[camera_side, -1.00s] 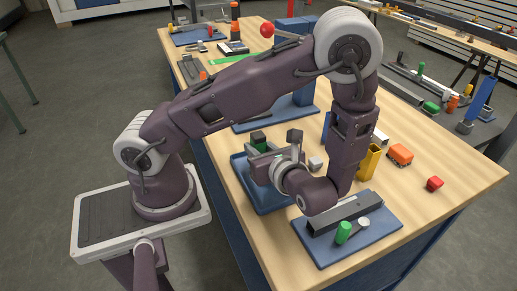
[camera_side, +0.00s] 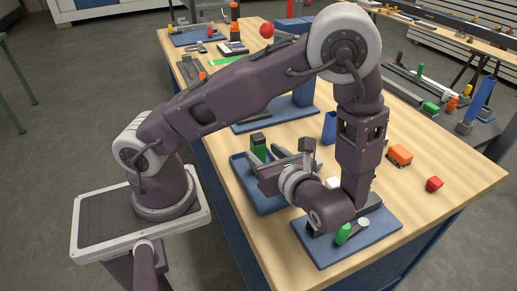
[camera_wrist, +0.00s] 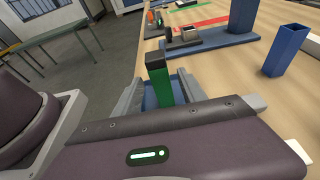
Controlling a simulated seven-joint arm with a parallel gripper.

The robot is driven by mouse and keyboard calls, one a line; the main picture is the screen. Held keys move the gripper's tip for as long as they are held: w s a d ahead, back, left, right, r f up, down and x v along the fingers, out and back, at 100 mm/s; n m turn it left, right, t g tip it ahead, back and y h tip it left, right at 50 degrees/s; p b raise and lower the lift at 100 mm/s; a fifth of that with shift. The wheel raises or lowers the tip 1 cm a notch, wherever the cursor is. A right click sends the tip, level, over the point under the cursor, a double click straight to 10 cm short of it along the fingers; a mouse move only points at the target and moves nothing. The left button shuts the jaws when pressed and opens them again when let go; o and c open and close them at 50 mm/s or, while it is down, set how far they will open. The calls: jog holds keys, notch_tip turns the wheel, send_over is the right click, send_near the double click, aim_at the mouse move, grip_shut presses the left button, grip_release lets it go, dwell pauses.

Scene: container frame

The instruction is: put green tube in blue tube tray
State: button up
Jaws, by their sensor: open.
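A tall green tube (camera_wrist: 163,85) with a black cap stands upright in the wrist view. The same tube (camera_side: 259,153) shows in the side view over the blue tray (camera_side: 262,200) on the left side of the table. My gripper (camera_side: 270,162) is open and level, low over that tray. In the wrist view one finger lies on each side of the tube, and I cannot tell whether either touches it. The tube's foot is hidden. Part of a blue tray (camera_wrist: 148,101) shows behind it.
A second blue tray (camera_side: 350,250) at the front holds a short green cylinder (camera_side: 343,233), partly close to my wrist. A blue square tube (camera_wrist: 287,50) stands to the right. An orange toy block (camera_side: 400,155) and a red block (camera_side: 435,184) lie farther right.

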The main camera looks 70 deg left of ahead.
jog(key=v, duration=0.7)
jog(key=s+r+n+t+h, duration=0.2)
jog(key=s+r+n+h, duration=0.2)
jog(key=r+n+h, duration=0.3)
jog(key=s+r+n+t+h, duration=0.3)
jog(key=r+n+h, duration=0.4)
jog(key=n, duration=0.4)
jog(key=shift+s+r+t+h, duration=0.25)
jog(key=shift+s+t+h, duration=0.05)
jog(key=shift+s, duration=0.35)
